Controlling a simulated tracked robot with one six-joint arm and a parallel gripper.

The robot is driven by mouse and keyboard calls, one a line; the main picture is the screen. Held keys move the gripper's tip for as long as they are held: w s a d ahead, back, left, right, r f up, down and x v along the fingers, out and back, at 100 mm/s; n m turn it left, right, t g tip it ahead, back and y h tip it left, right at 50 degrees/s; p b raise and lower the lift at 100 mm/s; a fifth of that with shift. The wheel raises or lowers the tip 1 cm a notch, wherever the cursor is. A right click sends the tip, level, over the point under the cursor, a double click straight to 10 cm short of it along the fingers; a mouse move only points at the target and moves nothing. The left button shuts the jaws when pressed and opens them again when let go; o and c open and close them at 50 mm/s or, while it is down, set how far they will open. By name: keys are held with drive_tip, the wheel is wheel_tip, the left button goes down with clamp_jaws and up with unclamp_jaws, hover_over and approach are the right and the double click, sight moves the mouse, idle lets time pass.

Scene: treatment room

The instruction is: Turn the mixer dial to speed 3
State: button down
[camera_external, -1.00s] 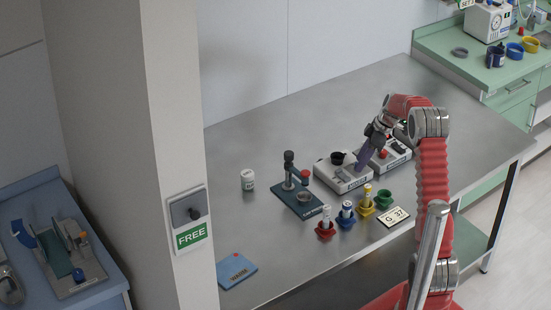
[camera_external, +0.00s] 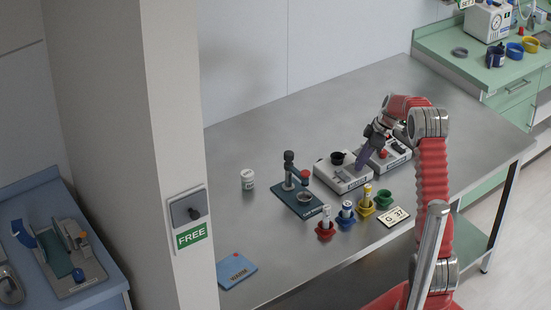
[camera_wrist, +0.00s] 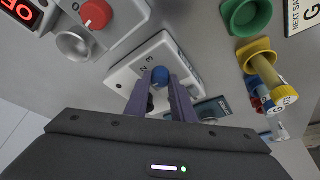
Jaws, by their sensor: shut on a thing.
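The mixer (camera_external: 344,183) is a white box with a dark cup on top, on the steel table in the external view. In the wrist view, the mixer's white top (camera_wrist: 178,52) carries a round blue dial (camera_wrist: 160,75) with a "3" printed beside it. My gripper (camera_wrist: 161,84) has its two purple fingers shut on the blue dial, one on each side. In the external view, my gripper (camera_external: 361,166) reaches down to the mixer's right end and hides the dial. The dial's pointer and exact setting cannot be made out.
A second white device (camera_external: 397,155) with a red knob (camera_wrist: 96,14) stands close beside the mixer. A dark stand (camera_external: 296,195) is left. The table's back is clear.

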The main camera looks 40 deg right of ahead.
drive_tip(key=shift+m, duration=0.5)
drive_tip(key=m+t+h, duration=0.1)
drive_tip(key=m, duration=0.2)
drive_tip(key=shift+s+a, duration=0.1)
drive_tip(key=shift+a, duration=0.05)
drive_tip(key=m+h, duration=0.2)
drive_tip(key=m, duration=0.3)
drive_tip(key=shift+a, duration=0.1)
drive_tip(key=shift+a+m+h, duration=0.1)
drive_tip(key=shift+m+h, duration=0.4)
drive_tip(key=shift+m, duration=0.7)
drive_tip(key=shift+a+m+h, duration=0.1)
drive_tip(key=shift+m+h, duration=0.4)
drive_tip(key=shift+m, duration=0.7)
drive_tip(key=shift+a+m+g+h, duration=0.1)
drive_tip(key=shift+m+g+h, duration=0.4)
drive_tip(key=shift+m, duration=1.6)
drive_tip(key=c, duration=1.5)
unclamp_jaws()
drive_tip(key=shift+c, duration=0.2)
drive_tip(key=shift+r, duration=0.1)
